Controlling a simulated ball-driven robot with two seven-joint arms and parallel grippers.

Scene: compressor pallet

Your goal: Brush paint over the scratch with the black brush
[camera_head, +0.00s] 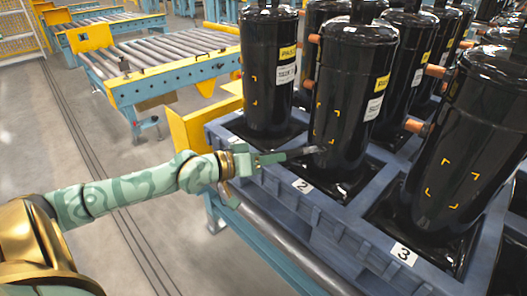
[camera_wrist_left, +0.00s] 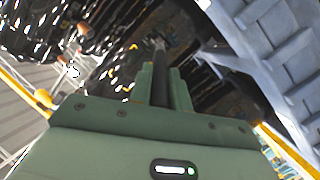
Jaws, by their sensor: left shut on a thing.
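My left gripper (camera_head: 272,159) is shut on the black brush (camera_head: 302,153), whose tip points right at the lower body of the middle black compressor (camera_head: 352,95), above the label 2. The tip looks at or very close to the surface; I cannot tell whether it touches. In the left wrist view the dark brush handle (camera_wrist_left: 160,86) stands between the green fingers and points at a glossy black surface. Yellow corner marks (camera_head: 331,141) frame a patch on the compressor just above the tip. I cannot make out a scratch. My right gripper is not in view.
More black compressors stand in the blue pallet (camera_head: 315,205), including one at left (camera_head: 268,45) and one at right (camera_head: 478,125). Copper stubs (camera_head: 414,127) stick out between them. A roller conveyor (camera_head: 165,55) stands behind. The floor at left is clear.

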